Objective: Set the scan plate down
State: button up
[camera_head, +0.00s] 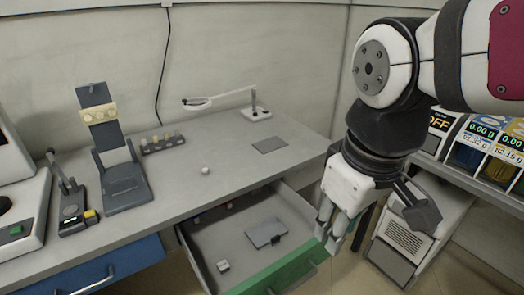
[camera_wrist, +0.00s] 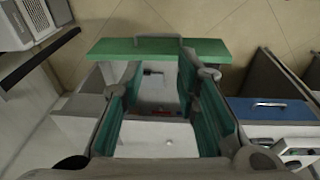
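A flat grey plate with a small dark grip (camera_head: 265,232) lies in the open drawer (camera_head: 207,262); I take it to be the scan plate, though no label shows. In the wrist view only a small dark piece (camera_wrist: 152,72) shows in the drawer, and I cannot make out the plate around it. My gripper (camera_head: 330,236) hangs at the right side of the open drawer. In the wrist view its teal-padded fingers (camera_wrist: 160,84) are spread apart, with nothing seen between them but the drawer and worktop beyond.
A dark flat pad (camera_head: 270,145) lies on the worktop near a magnifier lamp (camera_head: 255,112). A small white ball (camera_head: 205,170), a slotted rack (camera_head: 162,143) and a tilted stand (camera_head: 122,180) are further left. The drawer has a green front (camera_head: 280,272) and holds a small white block (camera_head: 223,266).

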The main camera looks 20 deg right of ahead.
jog(key=s+m, duration=0.1)
jog(key=s, duration=0.1)
jog(key=s+m, duration=0.2)
jog(key=s, duration=0.1)
jog(key=shift+s+a+f+y, duration=0.1)
jog(key=shift+s+a+y, duration=0.15)
jog(key=shift+s+y, duration=0.1)
notch_tip(320, 180, up, 11)
jog(key=t+p, duration=0.2)
jog(key=p, duration=0.7)
jog(key=shift+d+f, duration=0.15)
jog(key=shift+f, duration=0.05)
jog(key=shift+w, duration=0.1)
